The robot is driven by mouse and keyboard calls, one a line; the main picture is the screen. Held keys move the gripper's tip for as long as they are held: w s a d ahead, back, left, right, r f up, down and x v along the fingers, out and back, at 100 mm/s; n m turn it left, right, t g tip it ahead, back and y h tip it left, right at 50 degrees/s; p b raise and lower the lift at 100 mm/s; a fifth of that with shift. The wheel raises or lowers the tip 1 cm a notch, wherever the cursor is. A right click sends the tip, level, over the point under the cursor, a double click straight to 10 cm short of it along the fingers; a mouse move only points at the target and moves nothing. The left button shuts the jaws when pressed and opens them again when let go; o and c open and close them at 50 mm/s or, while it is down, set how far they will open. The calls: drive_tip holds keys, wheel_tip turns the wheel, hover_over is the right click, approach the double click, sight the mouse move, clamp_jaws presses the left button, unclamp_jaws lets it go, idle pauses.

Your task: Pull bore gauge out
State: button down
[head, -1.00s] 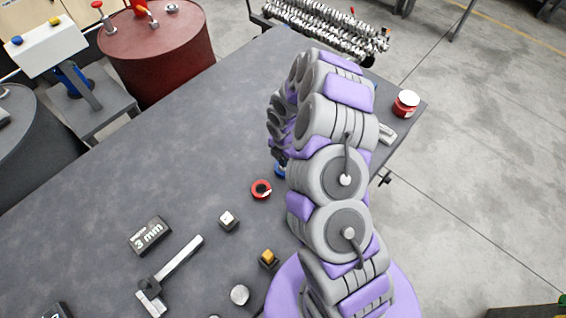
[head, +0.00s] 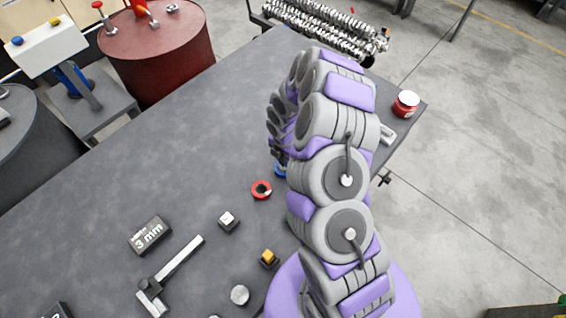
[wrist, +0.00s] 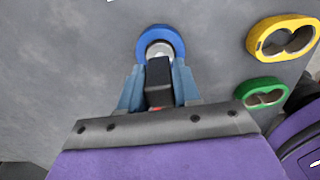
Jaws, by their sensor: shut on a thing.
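In the wrist view my gripper (wrist: 159,76) is shut on the black handle of the bore gauge (wrist: 159,72), one grey-blue finger on each side. The gauge's silver round end (wrist: 159,49) sits at the opening of a blue ring (wrist: 142,40). I cannot tell how deep it is in the ring. In the head view only a bit of the blue ring (head: 280,171) shows beside my arm. My arm hides the gauge there.
A yellow two-hole piece (wrist: 256,36) and a green one (wrist: 247,88) lie right of the gripper. A red ring (head: 261,190), small blocks and a caliper-like tool (head: 180,262) lie on the grey table (head: 150,180). The table's far left is clear.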

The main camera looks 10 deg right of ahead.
drive_tip(key=shift+r, duration=0.5)
drive_tip(key=shift+r+p, duration=2.35)
drive_tip(key=shift+r, duration=2.95)
